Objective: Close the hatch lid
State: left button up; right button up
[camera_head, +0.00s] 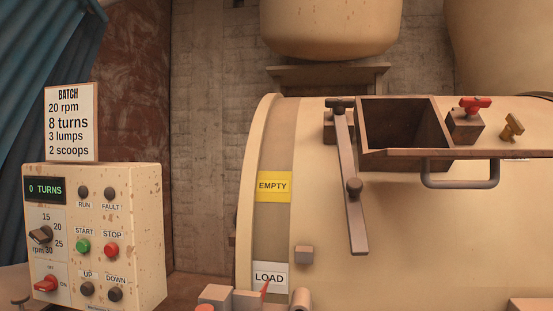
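The hatch opening (405,122) is a dark, square-framed box on top of the cream drum, and it stands open. A flat brown plate (470,153), seen nearly edge-on, runs along the opening's front edge and out to the right. It looks like the swung-open lid, with a grey bar handle (461,184) below it. A long metal latch bar (352,190) with a round knob hangs down left of the opening, from a dark pivot. Neither of my grippers can be made out in this view.
A red-handled valve (475,105) and a brass fitting (512,127) stand right of the opening. The drum (385,260) carries EMPTY (274,186) and LOAD (269,276) labels. A control box (95,235) with a BATCH sign (71,122) stands left. A large vessel (330,28) hangs above.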

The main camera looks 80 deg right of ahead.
aim_at(424, 154)
jog(key=z, duration=2.8)
jog(key=k+l+z, duration=0.2)
jog(key=k+l, duration=0.25)
jog(key=k, duration=0.1)
